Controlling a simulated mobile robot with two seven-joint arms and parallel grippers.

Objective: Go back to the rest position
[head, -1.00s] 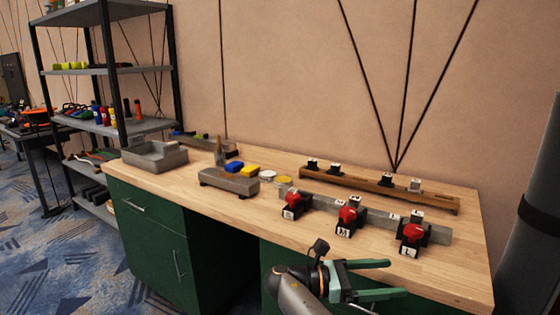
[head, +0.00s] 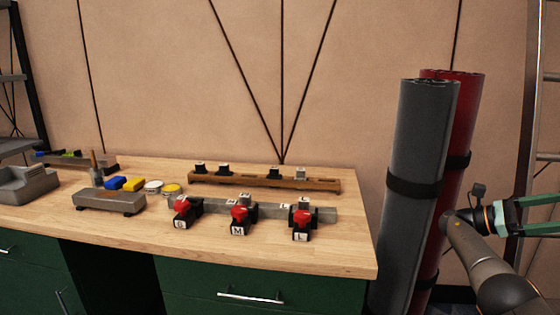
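My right gripper (head: 543,215) is at the right edge of the head view, its arm coming up from the bottom right. Its two green fingers point right and stand apart with nothing visible between them. The fingertips are cut off by the picture edge. It is clear of the workbench (head: 330,255), in front of the wall and right of the rolls. My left gripper is not in view.
Grey and red upright rolls (head: 420,150) (head: 465,130) stand between bench and arm. A ladder-like frame (head: 545,110) is at far right. Red-handled valves (head: 239,215), a wooden rack (head: 265,180), a grey block (head: 110,198) and a grey tray (head: 28,182) are on the bench.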

